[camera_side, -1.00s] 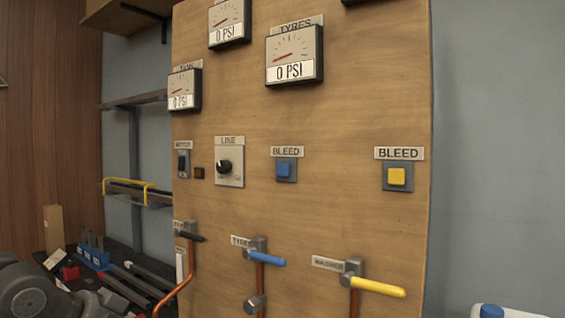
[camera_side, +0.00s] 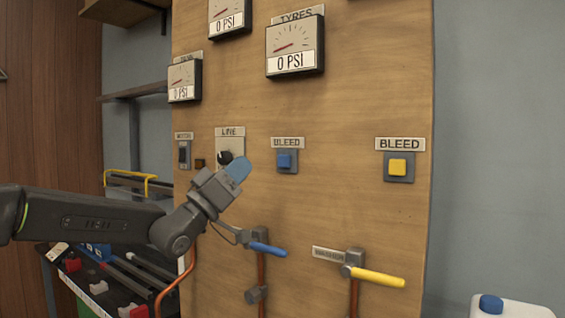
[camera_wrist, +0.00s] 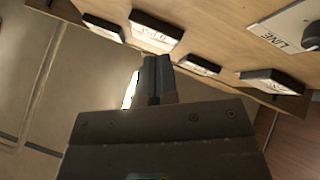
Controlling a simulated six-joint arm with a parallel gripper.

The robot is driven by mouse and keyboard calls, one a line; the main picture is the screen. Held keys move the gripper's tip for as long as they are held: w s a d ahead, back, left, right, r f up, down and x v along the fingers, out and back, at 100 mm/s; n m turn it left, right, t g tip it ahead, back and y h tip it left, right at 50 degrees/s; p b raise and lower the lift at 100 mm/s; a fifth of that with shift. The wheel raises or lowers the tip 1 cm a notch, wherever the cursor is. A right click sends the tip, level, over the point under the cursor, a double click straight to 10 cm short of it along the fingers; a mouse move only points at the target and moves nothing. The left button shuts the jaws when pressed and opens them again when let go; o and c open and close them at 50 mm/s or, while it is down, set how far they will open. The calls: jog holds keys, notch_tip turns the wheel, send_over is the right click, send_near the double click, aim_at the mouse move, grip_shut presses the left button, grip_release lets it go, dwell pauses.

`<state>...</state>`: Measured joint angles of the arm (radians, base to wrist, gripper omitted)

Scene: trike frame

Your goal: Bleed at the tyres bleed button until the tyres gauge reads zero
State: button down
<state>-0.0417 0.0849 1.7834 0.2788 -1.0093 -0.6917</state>
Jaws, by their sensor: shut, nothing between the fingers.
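The tyres gauge (camera_side: 295,46) is on the upper part of the wooden panel and reads 0 PSI. A blue bleed button (camera_side: 284,160) sits below it under a BLEED label, in line with the blue-handled valve (camera_side: 266,249). A yellow bleed button (camera_side: 397,167) is farther right under its own BLEED label. My gripper (camera_side: 238,168) is shut and empty, its blue-tipped end in front of the panel, left of and apart from the blue button in the picture. In the wrist view my shut fingers (camera_wrist: 155,75) point up toward the panel. Neither button shows there.
My gripper partly covers the LINE knob (camera_side: 225,158). Another gauge (camera_side: 184,80) reads 0 PSI at the left. The yellow valve handle (camera_side: 378,277) sticks out at lower right. A white jug (camera_side: 510,308) stands at the bottom right. A cluttered bench is at lower left.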

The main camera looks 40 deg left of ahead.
aim_at(284, 161)
jog(key=shift+w+d+r+m+h, duration=0.15)
jog(key=shift+r+m+h, duration=0.2)
jog(key=shift+h, duration=0.45)
jog(key=shift+f, duration=0.1)
jog(key=shift+w, duration=4.35)
jog(key=shift+w, duration=0.15)
jog(key=shift+w, duration=0.25)
jog(key=shift+w, duration=0.5)
dwell(0.5)
